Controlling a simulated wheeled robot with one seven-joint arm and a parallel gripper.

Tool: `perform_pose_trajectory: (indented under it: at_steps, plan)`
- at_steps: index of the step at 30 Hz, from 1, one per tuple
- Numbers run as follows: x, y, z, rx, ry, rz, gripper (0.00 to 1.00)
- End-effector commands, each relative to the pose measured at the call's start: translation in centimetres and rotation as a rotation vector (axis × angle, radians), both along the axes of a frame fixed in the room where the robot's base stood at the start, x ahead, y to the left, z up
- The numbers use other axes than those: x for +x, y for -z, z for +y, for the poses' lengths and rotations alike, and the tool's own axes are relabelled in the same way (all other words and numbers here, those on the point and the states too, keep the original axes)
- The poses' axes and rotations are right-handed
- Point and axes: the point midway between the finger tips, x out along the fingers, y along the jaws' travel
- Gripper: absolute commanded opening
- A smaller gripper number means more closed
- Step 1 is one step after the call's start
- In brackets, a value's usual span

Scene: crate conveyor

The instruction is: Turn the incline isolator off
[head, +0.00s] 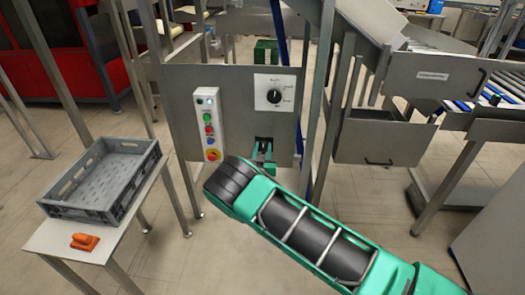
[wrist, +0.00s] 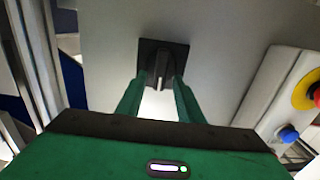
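The incline isolator, a small black square switch with a knob (wrist: 162,60), is on a grey panel in the wrist view. Its handle looks upright in that picture. My gripper (wrist: 159,84) is open, with one green finger on each side of the knob's lower part in the picture. I cannot tell whether the fingers touch it. In the head view my gripper (head: 264,152) is at the lower part of the panel (head: 235,125), and it mostly hides the black isolator (head: 264,141) there. No on or off marking is readable.
A dial on a white plate (head: 274,93) is above my gripper. A button box (head: 209,124) with a yellow and red stop button is to the left; its blue button (wrist: 288,134) shows in the wrist view. A grey crate (head: 103,180) and orange object (head: 84,241) are on a side table.

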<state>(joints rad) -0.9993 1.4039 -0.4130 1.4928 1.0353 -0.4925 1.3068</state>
Motion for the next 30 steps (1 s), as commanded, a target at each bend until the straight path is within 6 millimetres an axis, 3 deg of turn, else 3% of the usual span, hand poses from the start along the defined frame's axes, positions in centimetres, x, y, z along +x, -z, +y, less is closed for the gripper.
perform_pose_trajectory:
  at_steps: [4, 8, 9, 20, 30]
  plan:
    - [-0.01, 0.00, -0.01, 0.000, 0.000, 0.000, 0.34]
    - [-0.02, -0.01, -0.01, 0.000, 0.000, 0.000, 0.03]
    - [-0.02, -0.01, -0.01, 0.000, 0.000, 0.000, 0.00]
    - [-0.04, -0.01, 0.11, -0.038, 0.000, 0.001, 0.00]
    - [-0.04, 0.08, 0.55, -0.261, -0.002, 0.008, 0.00]
